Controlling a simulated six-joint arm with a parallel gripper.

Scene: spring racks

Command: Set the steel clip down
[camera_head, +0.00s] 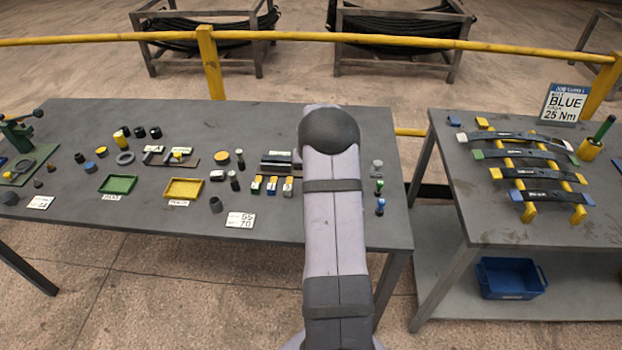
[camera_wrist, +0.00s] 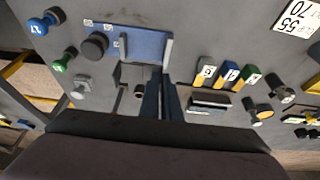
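In the wrist view my gripper (camera_wrist: 162,84) points down at the table, its two dark fingers close together. A narrow strip between them could be a gap or a thin held part; I cannot tell. I cannot pick out the steel clip with certainty. Just beyond the fingertips stands a fixture with a blue plate (camera_wrist: 146,44) and grey uprights. In the head view my arm hides the gripper and this fixture.
Blocks with white, blue and green tops (camera_wrist: 229,74) stand right of the fingers, near a dark holder (camera_wrist: 210,105). A black knob (camera_wrist: 95,46) and a grey part (camera_wrist: 82,90) are to the left. A second table (camera_head: 510,225) holds leaf springs on yellow supports.

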